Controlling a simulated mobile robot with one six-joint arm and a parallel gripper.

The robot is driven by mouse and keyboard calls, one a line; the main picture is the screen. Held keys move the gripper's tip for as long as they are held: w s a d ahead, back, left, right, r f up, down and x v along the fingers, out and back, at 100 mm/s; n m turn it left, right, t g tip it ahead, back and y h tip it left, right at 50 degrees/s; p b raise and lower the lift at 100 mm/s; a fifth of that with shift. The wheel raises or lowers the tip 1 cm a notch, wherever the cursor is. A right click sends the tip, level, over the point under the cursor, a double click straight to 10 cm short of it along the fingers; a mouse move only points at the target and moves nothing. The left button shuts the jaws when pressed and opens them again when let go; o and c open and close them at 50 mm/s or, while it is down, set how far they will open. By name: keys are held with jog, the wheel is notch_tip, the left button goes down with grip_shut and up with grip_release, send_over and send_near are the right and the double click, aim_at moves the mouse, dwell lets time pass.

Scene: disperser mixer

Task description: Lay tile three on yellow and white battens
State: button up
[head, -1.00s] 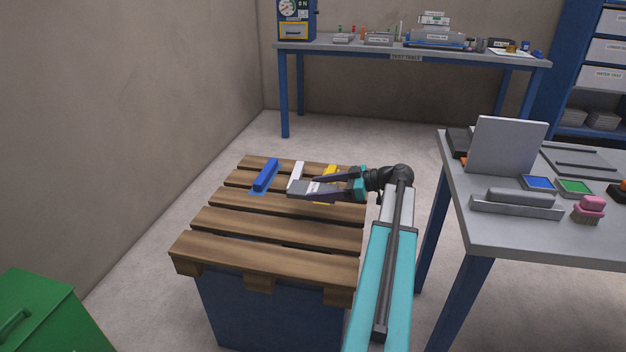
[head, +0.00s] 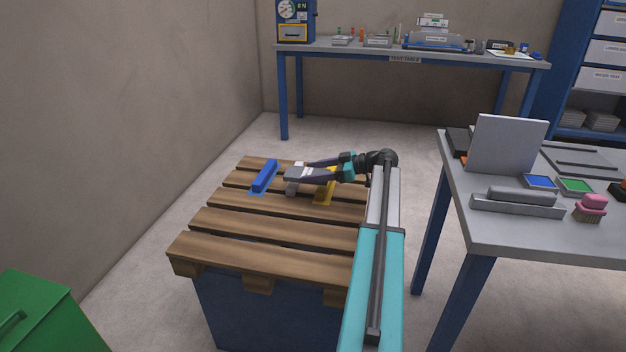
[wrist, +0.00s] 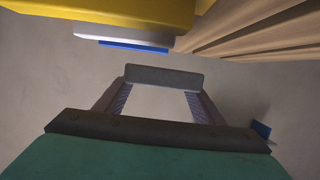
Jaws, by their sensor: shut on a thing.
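My gripper (head: 302,172) is shut on a small flat grey tile (wrist: 165,76), which it holds level-looking over the pallet; the tile also shows in the head view (head: 294,174). In the head view the tile overlaps the white batten (head: 291,189), whose middle is hidden. The yellow batten (head: 325,192) lies to the right, partly hidden under my fingers. The blue batten (head: 264,175) lies to the left, uncovered. The wrist view shows the yellow batten (wrist: 110,12) and white batten (wrist: 120,36) at the top, apart from the tile. I cannot tell the tile's exact height.
The battens lie on a wooden pallet (head: 270,240) on a dark blue base. A grey table (head: 530,228) with a brush and colour pads stands to the right. A green bin (head: 38,310) is at front left. A test table (head: 420,54) stands at the back.

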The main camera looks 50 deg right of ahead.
jog(key=shift+w+d, duration=0.6)
jog(key=shift+w, duration=0.3)
jog(key=shift+f, duration=0.1)
jog(key=shift+f+b, duration=0.55)
jog(key=shift+f, duration=1.1)
jog(key=shift+f, duration=0.25)
jog(key=o, duration=1.5)
jog(key=shift+c, duration=0.2)
jog(key=shift+r, duration=0.15)
